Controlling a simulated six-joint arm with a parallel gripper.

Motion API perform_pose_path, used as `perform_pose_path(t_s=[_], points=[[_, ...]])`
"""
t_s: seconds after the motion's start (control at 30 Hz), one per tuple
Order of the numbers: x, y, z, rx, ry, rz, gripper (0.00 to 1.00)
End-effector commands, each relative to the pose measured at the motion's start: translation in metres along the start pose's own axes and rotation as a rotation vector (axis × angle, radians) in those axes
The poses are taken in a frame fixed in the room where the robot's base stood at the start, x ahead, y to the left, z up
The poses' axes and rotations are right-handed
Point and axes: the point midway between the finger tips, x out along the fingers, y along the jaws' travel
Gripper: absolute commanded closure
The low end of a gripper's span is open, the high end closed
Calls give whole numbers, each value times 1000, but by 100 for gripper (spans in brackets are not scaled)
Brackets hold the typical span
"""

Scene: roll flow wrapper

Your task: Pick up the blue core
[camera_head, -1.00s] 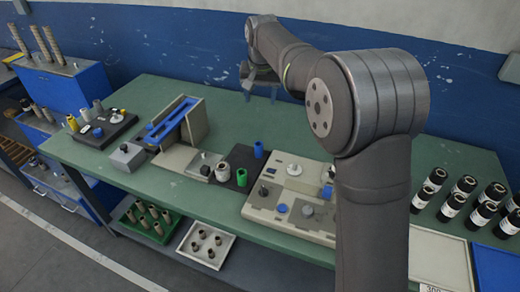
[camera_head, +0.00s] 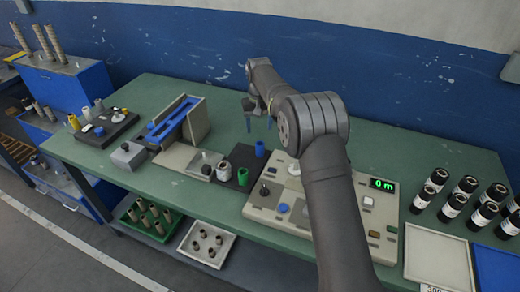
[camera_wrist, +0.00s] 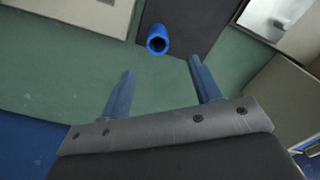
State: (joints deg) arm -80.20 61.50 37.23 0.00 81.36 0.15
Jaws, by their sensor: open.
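The blue core (camera_head: 260,148) is a short upright blue tube on a dark mat (camera_head: 243,162) on the green workbench. It also shows in the wrist view (camera_wrist: 158,40), with its open top facing the camera. My gripper (camera_head: 258,127) is open and empty, with its fingers pointing down, above the bench close behind the core. In the wrist view my gripper (camera_wrist: 158,82) has its two blue fingers spread apart, and the core lies beyond the gap between the fingertips, not touching them.
A green core (camera_head: 242,177) and a white roll (camera_head: 223,171) stand near the blue core. A beige machine with a blue channel (camera_head: 172,120) is on the left. A control panel with a lit display (camera_head: 383,184) is on the right. Black rolls (camera_head: 467,185) stand at far right.

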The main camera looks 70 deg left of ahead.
Motion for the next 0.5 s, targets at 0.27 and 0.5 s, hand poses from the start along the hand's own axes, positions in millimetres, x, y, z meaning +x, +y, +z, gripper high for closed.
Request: perform_pose_path(t_s=[0.27,0.5], points=[[39,0,0,1,1,0,42],[54,1,1,1,-1,0,42]])
